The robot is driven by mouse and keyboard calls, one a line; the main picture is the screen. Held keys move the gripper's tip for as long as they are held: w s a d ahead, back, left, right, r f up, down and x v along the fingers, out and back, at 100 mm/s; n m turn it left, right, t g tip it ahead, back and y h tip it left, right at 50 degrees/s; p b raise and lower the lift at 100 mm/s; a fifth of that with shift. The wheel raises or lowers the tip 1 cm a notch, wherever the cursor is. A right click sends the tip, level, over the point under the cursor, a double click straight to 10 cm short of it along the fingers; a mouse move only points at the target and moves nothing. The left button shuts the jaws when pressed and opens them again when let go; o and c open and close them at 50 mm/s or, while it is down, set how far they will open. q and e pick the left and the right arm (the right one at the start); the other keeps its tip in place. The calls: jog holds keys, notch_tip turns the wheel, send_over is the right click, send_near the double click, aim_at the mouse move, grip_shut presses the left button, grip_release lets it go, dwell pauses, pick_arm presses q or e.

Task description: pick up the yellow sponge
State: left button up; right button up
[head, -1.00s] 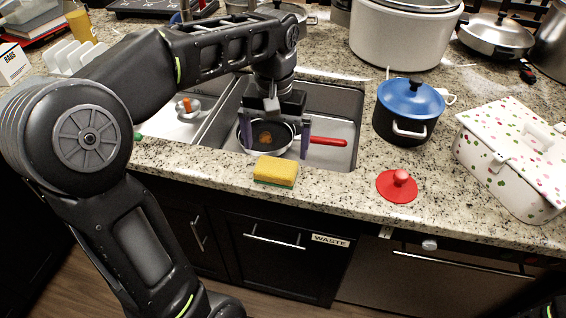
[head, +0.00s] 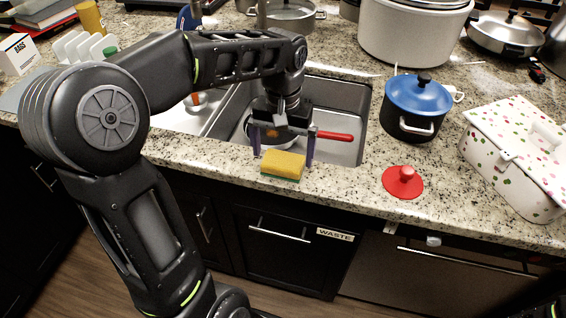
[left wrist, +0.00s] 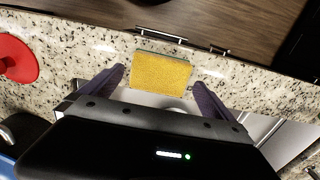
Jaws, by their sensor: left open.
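The yellow sponge (head: 284,164) with a green underside lies on the speckled counter's front strip, just in front of the sink. It also shows in the left wrist view (left wrist: 161,74), ahead of and between the two fingers. My left gripper (head: 283,153) is open and empty, with its purple fingers pointing down by the sink's front edge. In the head view one finger is on each side of the sponge, slightly behind it. I cannot tell whether either finger touches it.
A pan with a red handle (head: 334,136) lies in the sink (head: 345,100), behind the gripper. A red lid (head: 403,182) lies on the counter to the right. A blue-lidded pot (head: 415,105) and a spotted box (head: 515,150) stand farther right. The counter strip between sponge and lid is clear.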

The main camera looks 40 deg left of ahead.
aim_at(283, 160)
pick_arm(q)
notch_tip(283, 160, down, 3)
jog(key=shift+f, duration=0.2)
jog(key=shift+c, duration=0.4)
jog(key=c, duration=1.1)
